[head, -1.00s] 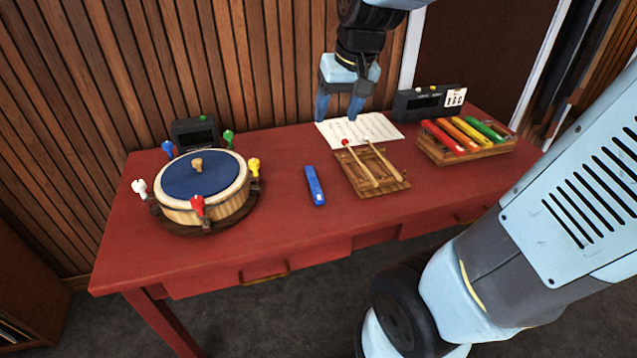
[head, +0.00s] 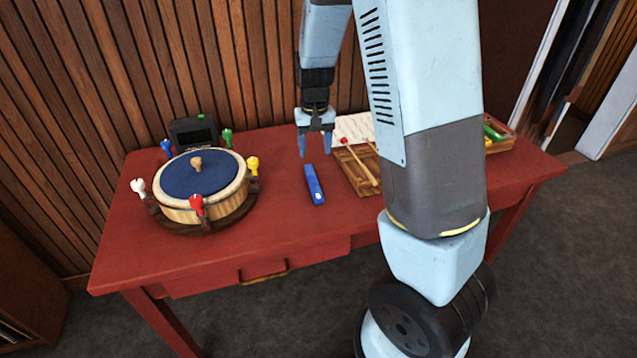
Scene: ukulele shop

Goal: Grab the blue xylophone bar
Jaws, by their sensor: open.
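The blue xylophone bar (head: 314,184) lies flat on the red table (head: 270,235), between the round drum and the wooden mallet rack. My gripper (head: 315,157) points down with its blue fingers apart. It is empty and appears above and around the far end of the bar in the picture. I cannot tell its exact height over the bar.
A drum with a blue top (head: 200,175) and coloured pegs stands to the left. A wooden rack (head: 358,184) with red-tipped mallets is close on the right, before a music sheet (head: 352,128). A small black device (head: 194,132) stands at the back. My arm hides most of the xylophone.

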